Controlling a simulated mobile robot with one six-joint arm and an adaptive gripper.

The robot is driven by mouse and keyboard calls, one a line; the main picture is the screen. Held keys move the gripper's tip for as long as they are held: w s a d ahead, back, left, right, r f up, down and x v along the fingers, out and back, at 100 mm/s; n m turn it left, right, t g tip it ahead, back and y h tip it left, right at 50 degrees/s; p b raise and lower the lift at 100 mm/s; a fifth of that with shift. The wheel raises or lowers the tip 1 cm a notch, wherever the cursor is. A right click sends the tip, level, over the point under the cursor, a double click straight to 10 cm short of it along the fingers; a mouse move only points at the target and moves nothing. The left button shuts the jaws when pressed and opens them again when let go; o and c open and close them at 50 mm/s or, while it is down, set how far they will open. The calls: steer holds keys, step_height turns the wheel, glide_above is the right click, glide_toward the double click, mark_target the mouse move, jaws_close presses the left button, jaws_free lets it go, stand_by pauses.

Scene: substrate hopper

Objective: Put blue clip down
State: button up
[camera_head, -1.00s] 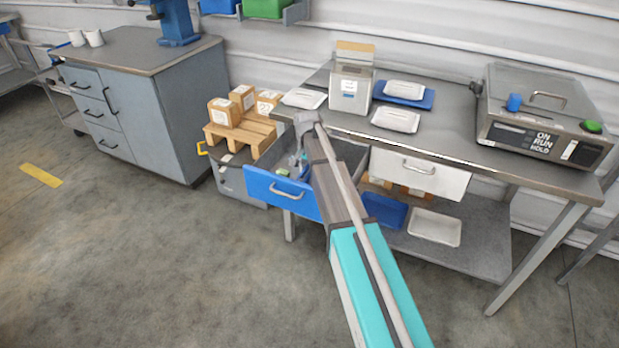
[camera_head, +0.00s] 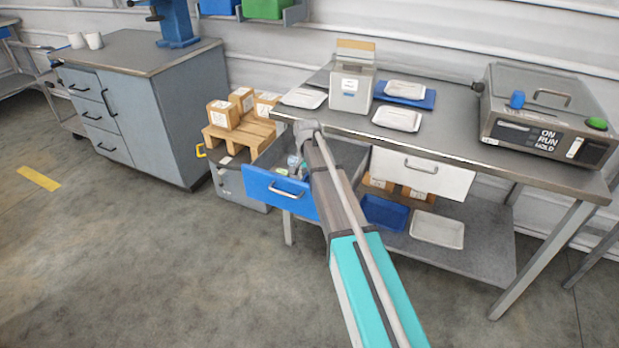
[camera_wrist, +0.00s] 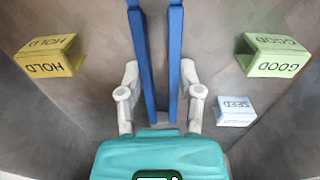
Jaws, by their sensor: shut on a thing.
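My gripper (camera_wrist: 160,70) has its two grey fingers on either side of the blue clip (camera_wrist: 174,60), which shows as two long blue bars running up to the top edge of the wrist view. The fingers are shut on it. In the head view my gripper (camera_head: 297,165) is small and partly hidden, low over the open blue-fronted drawer (camera_head: 277,191). I cannot make out the clip there, or tell whether it touches the surface below.
In the wrist view a yellow HOLD marker (camera_wrist: 50,55) lies left, a pale GOOD marker (camera_wrist: 275,55) right, and a white SEED block (camera_wrist: 235,111) lower right. The bench top (camera_head: 450,128) above the drawer carries a metal box (camera_head: 352,88) and white packs.

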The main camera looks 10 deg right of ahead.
steer(key=o, duration=1.1)
steer(key=shift+r, duration=0.15)
step_height(320, 180, up, 12)
steer(key=p, duration=1.2)
steer(key=s+n, duration=0.7)
steer(key=s, duration=2.1)
steer(key=shift+s+d, duration=0.2)
steer(key=shift+d, duration=0.2)
